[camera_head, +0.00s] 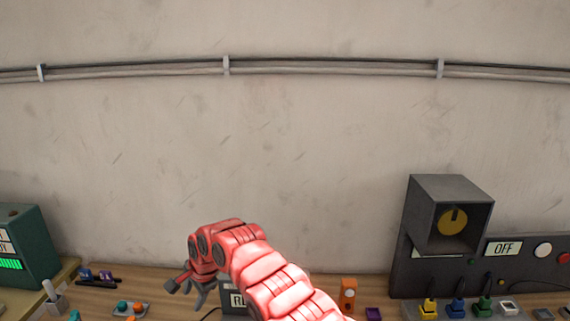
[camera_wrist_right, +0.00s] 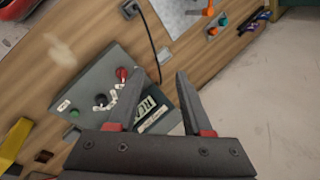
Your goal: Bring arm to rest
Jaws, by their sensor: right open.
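My right arm (camera_head: 265,272) is red and reaches in from the bottom of the head view, bending left over the table. My right gripper (camera_head: 186,294) is open and points down near the table's back edge. In the right wrist view the two dark fingers (camera_wrist_right: 160,76) are spread with nothing between them. Behind them is a grey control box (camera_wrist_right: 88,98) with a red knob, a black dial and a lettered display. In the head view my arm hides most of this box (camera_head: 235,300). My left gripper is not in view.
A dark panel (camera_head: 405,280) with an "OFF" display stands at the right, with colored connectors before it. A green device (camera_head: 35,245) stands at the left. Small colored parts (camera_head: 130,308) and an orange block (camera_head: 348,294) lie on the wooden table. The wall behind is bare except for pipes.

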